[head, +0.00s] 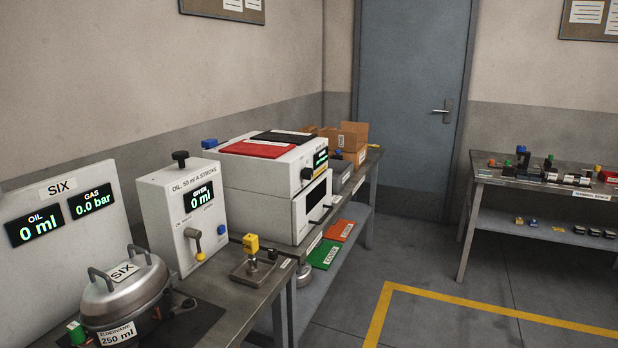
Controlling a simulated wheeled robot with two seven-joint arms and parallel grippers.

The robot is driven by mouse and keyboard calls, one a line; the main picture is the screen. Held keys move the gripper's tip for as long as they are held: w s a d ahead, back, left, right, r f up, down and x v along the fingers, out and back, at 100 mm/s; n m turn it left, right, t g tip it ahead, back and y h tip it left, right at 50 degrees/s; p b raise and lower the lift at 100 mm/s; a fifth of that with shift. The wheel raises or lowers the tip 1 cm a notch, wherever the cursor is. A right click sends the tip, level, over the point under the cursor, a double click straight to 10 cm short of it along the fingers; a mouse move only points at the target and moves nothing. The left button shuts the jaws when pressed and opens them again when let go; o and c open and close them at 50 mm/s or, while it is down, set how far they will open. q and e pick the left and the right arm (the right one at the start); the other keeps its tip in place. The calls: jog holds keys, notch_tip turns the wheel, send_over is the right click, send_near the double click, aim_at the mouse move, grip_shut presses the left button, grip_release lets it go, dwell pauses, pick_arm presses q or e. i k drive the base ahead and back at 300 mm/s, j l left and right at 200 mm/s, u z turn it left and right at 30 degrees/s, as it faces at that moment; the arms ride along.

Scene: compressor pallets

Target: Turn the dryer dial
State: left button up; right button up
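Two white box-shaped machines are stacked on the bench in the middle of the head view. The upper white machine (265,172) has a small green-lit display (320,157) on its front. A dark round dial (306,173) sits on the front beside the display. Its label and setting are too small to read, and I cannot tell for sure which machine is the dryer. The lower white machine (300,216) has a dark front panel. Neither of my grippers is in view.
An oil machine (161,204) with a lever, and a round metal vessel (122,291) marked SIX, stand at the left. A yellow-topped fixture (252,247) stands in front of the stack. Cardboard boxes (350,139) stand behind. Floor at the right (460,300) is clear.

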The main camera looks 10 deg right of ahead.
aim_at(307, 173)
jog(key=i+l+z, duration=0.2)
jog(key=l, duration=0.35)
jog(key=i+l+z, duration=0.2)
jog(key=l, duration=0.3)
jog(key=i+l+z, duration=0.25)
jog(key=l, duration=0.2)
jog(key=i+l+z, duration=0.2)
jog(key=i+l, duration=0.1)
jog(key=l, duration=0.1)
